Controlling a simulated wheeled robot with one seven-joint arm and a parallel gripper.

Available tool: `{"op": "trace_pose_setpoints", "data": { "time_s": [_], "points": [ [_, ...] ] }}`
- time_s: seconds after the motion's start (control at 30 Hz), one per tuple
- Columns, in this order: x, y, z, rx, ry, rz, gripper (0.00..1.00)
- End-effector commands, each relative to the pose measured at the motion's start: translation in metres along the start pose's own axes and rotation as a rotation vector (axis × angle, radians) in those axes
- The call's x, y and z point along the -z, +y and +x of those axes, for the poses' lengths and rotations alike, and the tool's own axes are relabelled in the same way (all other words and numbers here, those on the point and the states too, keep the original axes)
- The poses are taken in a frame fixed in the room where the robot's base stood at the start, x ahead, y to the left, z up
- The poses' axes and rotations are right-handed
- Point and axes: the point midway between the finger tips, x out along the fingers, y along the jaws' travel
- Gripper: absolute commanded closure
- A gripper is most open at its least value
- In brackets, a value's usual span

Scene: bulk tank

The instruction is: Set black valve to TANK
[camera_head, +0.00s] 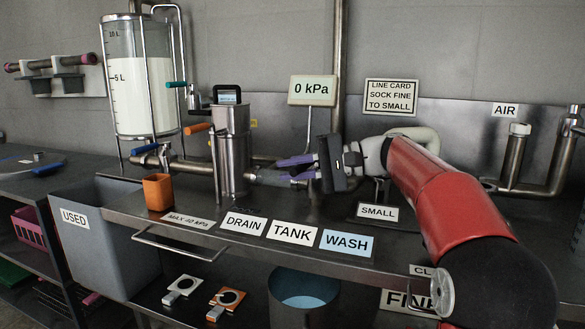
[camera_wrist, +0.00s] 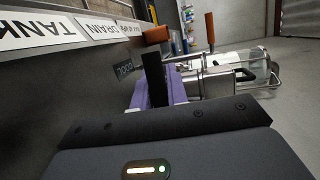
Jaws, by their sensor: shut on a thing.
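The black valve's handle (camera_wrist: 153,76) shows in the wrist view as a dark upright bar between my purple fingers. In the head view my gripper (camera_head: 287,170) is shut at the pipe just right of the steel filter housing (camera_head: 231,150); the gripper hides most of the valve there. The wrist view shows my gripper (camera_wrist: 157,94) closed around the bar. The labels DRAIN (camera_head: 243,223), TANK (camera_head: 292,233) and WASH (camera_head: 347,243) run left to right along the bench front. I cannot tell which label the handle points to.
A clear tank (camera_head: 140,80) of white liquid stands at the left, with blue, teal and orange handles nearby. A 0 kPa display (camera_head: 313,90) stands behind my gripper. An orange cup (camera_head: 158,192) sits on the bench (camera_head: 190,222). A grey USED bin (camera_head: 105,240) stands front left.

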Motion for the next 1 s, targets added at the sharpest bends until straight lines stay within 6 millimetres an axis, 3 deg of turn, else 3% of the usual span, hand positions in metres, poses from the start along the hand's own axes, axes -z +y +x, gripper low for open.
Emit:
{"op": "trace_pose_setpoints", "data": {
  "time_s": [0.07,0.1,0.23,0.57,1.0],
  "points": [
    [0.0,0.0,0.0,0.0,0.001,0.0,1.0],
    [0.0,0.0,0.0,0.0,0.001,0.0,0.8],
    [0.0,0.0,0.0,0.0,0.001,0.0,0.63],
    [0.001,0.0,-0.004,0.0,0.002,0.0,0.63],
    [0.001,0.0,-0.069,0.0,0.003,0.001,0.63]
  ]
}}
